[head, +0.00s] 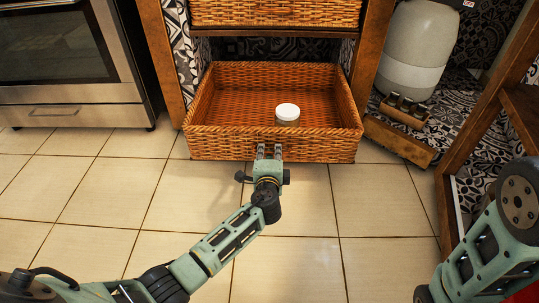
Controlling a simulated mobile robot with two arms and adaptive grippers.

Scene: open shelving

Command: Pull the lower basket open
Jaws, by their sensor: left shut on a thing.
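The lower basket (215,146) is an orange-brown wicker drawer in the wooden shelving. It stands out from the shelf toward me, low over the tiled floor, with its inside in view. A small jar with a white lid (287,111) is inside it, near the front. My left gripper (269,150) is at the middle of the basket's front wall, shut on its front. The fingertips partly hide the exact grip. Part of my right arm shows at the lower right, but its gripper is out of view.
An upper wicker basket (275,12) sits above in the shelf. A steel oven (75,65) stands at the left. A grey-green gas cylinder (415,50) and a small wooden box (404,111) are at the right. The tiled floor (100,200) in front is clear.

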